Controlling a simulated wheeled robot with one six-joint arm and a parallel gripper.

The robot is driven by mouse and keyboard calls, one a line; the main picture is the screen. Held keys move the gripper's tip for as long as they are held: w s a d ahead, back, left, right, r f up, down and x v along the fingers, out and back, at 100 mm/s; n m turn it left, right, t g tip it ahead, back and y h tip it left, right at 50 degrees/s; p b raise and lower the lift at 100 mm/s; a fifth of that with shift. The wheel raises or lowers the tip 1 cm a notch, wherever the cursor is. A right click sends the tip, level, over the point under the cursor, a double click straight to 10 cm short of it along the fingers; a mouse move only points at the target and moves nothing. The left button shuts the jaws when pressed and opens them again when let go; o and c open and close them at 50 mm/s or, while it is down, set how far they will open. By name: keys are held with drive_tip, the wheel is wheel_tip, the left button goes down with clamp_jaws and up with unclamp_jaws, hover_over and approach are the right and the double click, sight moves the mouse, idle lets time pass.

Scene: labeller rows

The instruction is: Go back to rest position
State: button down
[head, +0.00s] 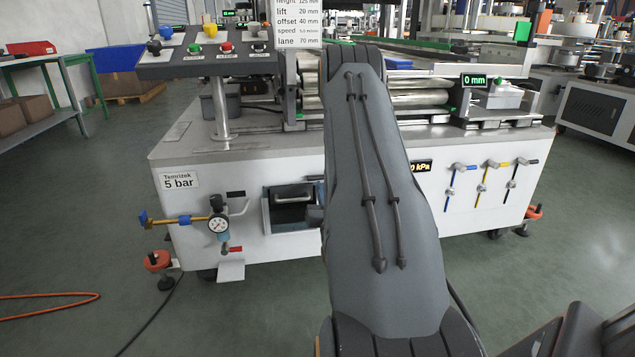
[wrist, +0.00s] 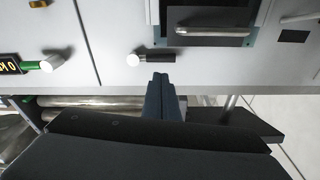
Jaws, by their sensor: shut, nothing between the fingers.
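My gripper (wrist: 160,82) shows in the wrist view as two dark fingers pressed together, shut and empty. It is in front of the white front panel of the machine (wrist: 110,30), close to a short black-and-white handle (wrist: 160,58); I cannot tell whether they touch. In the head view my arm reaches toward the machine (head: 255,220) and hides the gripper. A dark opening with a grey-handled drawer (head: 293,198) is left of my arm; its handle also shows in the wrist view (wrist: 212,33).
A pressure gauge with a blue-handled valve (head: 218,223) sticks out at the lower left. A control panel (head: 210,55) stands on a post above. Several small valves (head: 505,165) line the right front. The green floor (head: 80,240) is open at left, with an orange hose (head: 50,295).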

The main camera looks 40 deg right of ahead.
drive_tip(key=v, duration=0.2)
drive_tip(key=shift+s+a+r, duration=0.1)
drive_tip(key=shift+s+a, duration=0.05)
drive_tip(key=shift+s, duration=0.15)
drive_tip(key=shift+a, duration=0.1)
